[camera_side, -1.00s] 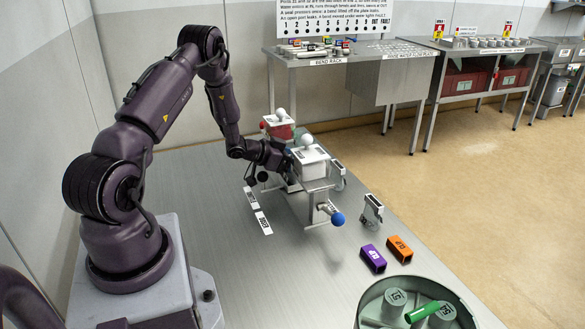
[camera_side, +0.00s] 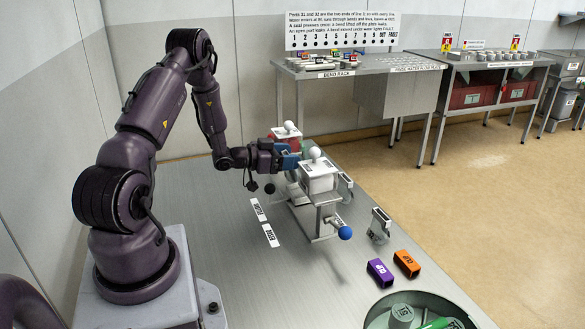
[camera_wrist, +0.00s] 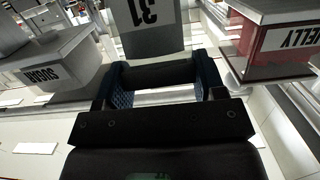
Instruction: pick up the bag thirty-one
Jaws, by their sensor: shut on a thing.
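My gripper (camera_side: 287,158) is beside the white-topped box (camera_side: 319,173) and in front of the red, white-topped box (camera_side: 287,138) in the side view. In the wrist view its blue textured fingers (camera_wrist: 160,82) are apart, with a grey piece between them. A grey panel with a dark label "31" (camera_wrist: 150,15), which I take to be bag thirty-one, extends just beyond the fingertips. The label is upside down, and the panel's top is cut off by the frame edge. In the side view the bag is mostly hidden behind the gripper and boxes.
A red box labelled "JELLY" (camera_wrist: 285,45) is close on the right in the wrist view; a grey labelled box (camera_wrist: 50,65) is left.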

